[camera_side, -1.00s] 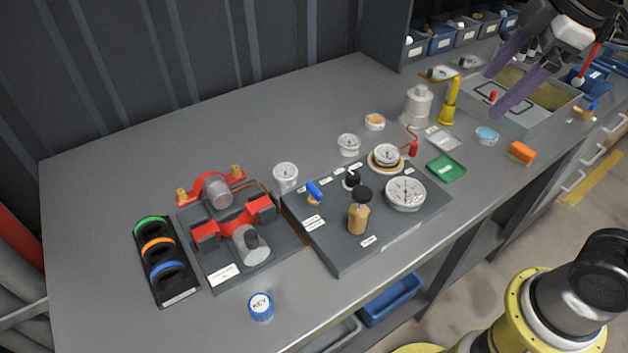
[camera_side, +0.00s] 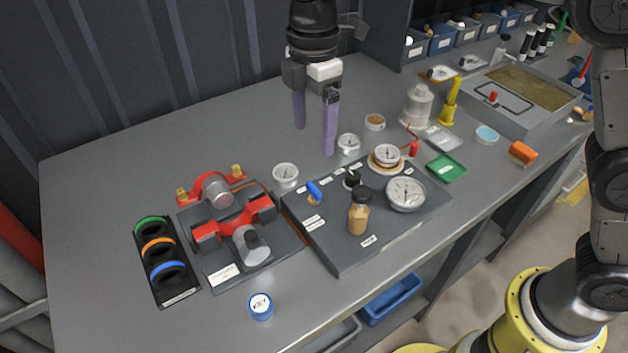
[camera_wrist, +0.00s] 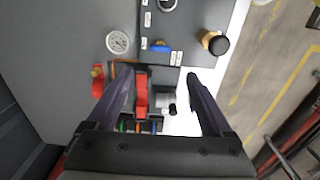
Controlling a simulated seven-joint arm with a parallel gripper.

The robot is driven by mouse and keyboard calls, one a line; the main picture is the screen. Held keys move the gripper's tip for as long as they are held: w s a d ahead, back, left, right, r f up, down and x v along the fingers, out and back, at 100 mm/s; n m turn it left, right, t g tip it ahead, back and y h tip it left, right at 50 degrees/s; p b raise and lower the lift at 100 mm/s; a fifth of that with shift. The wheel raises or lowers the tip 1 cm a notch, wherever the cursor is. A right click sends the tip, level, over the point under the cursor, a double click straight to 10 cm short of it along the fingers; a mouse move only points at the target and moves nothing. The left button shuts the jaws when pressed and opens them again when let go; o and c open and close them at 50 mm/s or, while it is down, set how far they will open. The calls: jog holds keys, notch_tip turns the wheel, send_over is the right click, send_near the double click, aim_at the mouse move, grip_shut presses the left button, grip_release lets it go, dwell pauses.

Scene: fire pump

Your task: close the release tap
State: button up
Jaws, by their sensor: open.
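A small tap with a blue lever (camera_side: 314,188) stands on the left part of the grey gauge board (camera_side: 340,262); I take it for the release tap, but its label is too small to read. The lever also shows in the wrist view (camera_wrist: 160,46), lying roughly across the picture. My gripper (camera_side: 314,142) is open and empty, pointing down above the bench, up and behind the tap in the side view. In the wrist view, my gripper (camera_wrist: 160,78) has its fingers spread wide, with the blue lever beyond the tips, apart from them.
A red and grey pump (camera_side: 228,212) stands left of the board, beside a rack of coloured rings (camera_side: 160,262). A brown, black-topped handle (camera_side: 359,213), a black knob (camera_side: 352,179) and a large gauge (camera_side: 406,193) crowd the board. The bench's left back is clear.

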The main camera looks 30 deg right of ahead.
aim_at(314, 188)
notch_tip(314, 188, down, 13)
dwell(0.4)
jog(key=shift+c, duration=0.3)
grip_shut()
